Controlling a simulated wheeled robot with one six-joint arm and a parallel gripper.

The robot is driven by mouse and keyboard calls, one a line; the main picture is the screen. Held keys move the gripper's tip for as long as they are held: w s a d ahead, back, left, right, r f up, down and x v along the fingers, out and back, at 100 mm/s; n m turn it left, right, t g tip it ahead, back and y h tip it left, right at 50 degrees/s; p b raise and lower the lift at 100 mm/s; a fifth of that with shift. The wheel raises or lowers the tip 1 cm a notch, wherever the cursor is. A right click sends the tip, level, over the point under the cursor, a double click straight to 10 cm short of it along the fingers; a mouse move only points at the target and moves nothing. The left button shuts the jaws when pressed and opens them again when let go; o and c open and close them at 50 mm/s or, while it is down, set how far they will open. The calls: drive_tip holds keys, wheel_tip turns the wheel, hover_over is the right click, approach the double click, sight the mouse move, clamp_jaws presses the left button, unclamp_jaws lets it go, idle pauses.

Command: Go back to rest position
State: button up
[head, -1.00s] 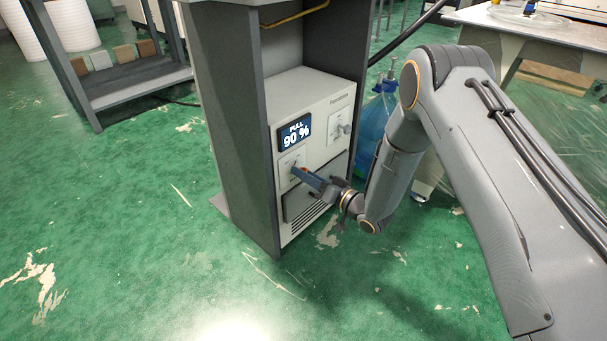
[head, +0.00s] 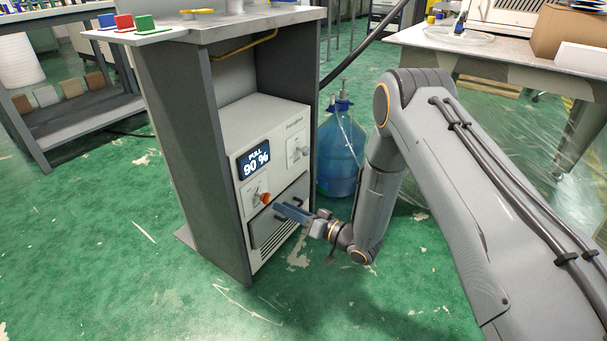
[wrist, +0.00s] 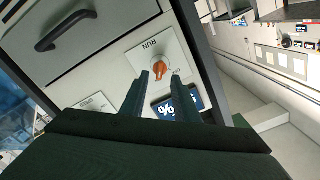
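My gripper (head: 292,212) is in front of the lower part of the white machine (head: 262,130), below its orange knob. In the wrist view my gripper's two fingers (wrist: 160,98) stand apart with nothing between them. The orange knob (wrist: 160,70) shows beyond the fingertips, on a white plate marked RUN, and it also shows in the head view (head: 265,198). The fingers appear clear of the knob. The display (head: 254,160) reads PULL 90 %. My arm is stretched forward from the right side of the head view.
The machine sits inside a grey bench frame (head: 195,150). A blue water bottle (head: 340,158) stands on the floor behind my forearm. A table (head: 490,42) is at the back right and a shelf rack (head: 80,105) at the left. The green floor in front is clear.

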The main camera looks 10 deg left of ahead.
drive_tip(key=shift+r, duration=0.1)
drive_tip(key=w+r+t+h, duration=0.1)
drive_tip(key=w+r+h, duration=0.2)
drive_tip(key=r+h, duration=0.35)
drive_tip(key=s+d+r+h, duration=0.4)
drive_tip(key=s+r, duration=0.1)
drive_tip(key=r, duration=0.1)
drive_tip(key=s+d+r+g+h, duration=0.2)
drive_tip(key=s+d+r+g, duration=0.15)
drive_tip(key=s, duration=0.65)
drive_tip(key=s+d+r+g+h, duration=0.1)
drive_tip(key=s+d+r+g, duration=0.3)
drive_tip(key=s, duration=0.7)
drive_tip(key=s+d+r+h, duration=0.2)
drive_tip(key=s+d, duration=0.3)
drive_tip(key=s, duration=0.5)
drive_tip(key=d+r+m+p, duration=0.3)
drive_tip(key=d+r+p, duration=0.7)
drive_tip(key=r+p, duration=0.3)
drive_tip(key=d+r+m+h+p, duration=0.1)
drive_tip(key=d+r+m+p, duration=0.2)
drive_tip(key=d+r+p, duration=0.8)
wheel_tip(320, 180, up, 2)
drive_tip(key=p, duration=0.6)
drive_tip(key=shift+s+m+p, duration=0.15)
drive_tip(key=shift+m+p, duration=0.15)
drive_tip(key=shift+p, duration=0.05)
